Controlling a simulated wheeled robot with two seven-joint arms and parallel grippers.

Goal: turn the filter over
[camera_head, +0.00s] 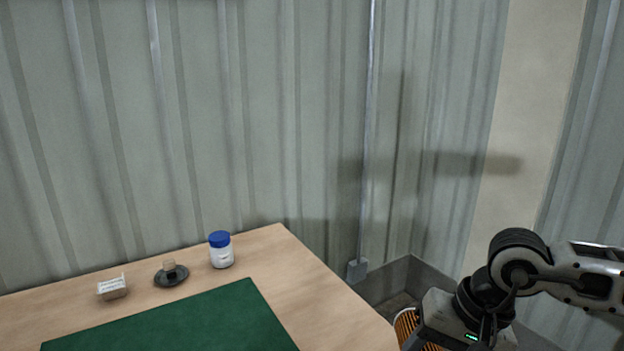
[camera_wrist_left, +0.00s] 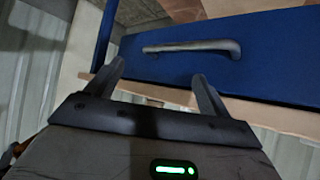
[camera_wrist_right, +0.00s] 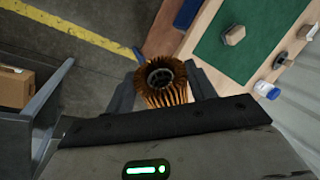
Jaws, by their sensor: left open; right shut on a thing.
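The filter (camera_wrist_right: 163,84) is an orange-brown pleated cylinder with a dark ring and hole at the end that shows. My right gripper (camera_wrist_right: 163,92) is shut on it, one finger on each side. In the head view the filter (camera_head: 405,325) shows partly at the bottom, beside the table's right edge and partly hidden by my right gripper (camera_head: 445,325). My left gripper (camera_wrist_left: 158,80) is open and empty in the left wrist view, in front of a blue panel (camera_wrist_left: 270,65) with a grey handle (camera_wrist_left: 190,47). The left gripper is not in the head view.
The wooden table (camera_head: 310,285) carries a green mat (camera_head: 190,325), a blue-capped jar (camera_head: 220,250), a dark round dish (camera_head: 171,275) and a small white box (camera_head: 112,288). A hexagonal piece (camera_wrist_right: 234,35) lies on the mat. A cardboard box (camera_wrist_right: 15,86) sits at left in the right wrist view.

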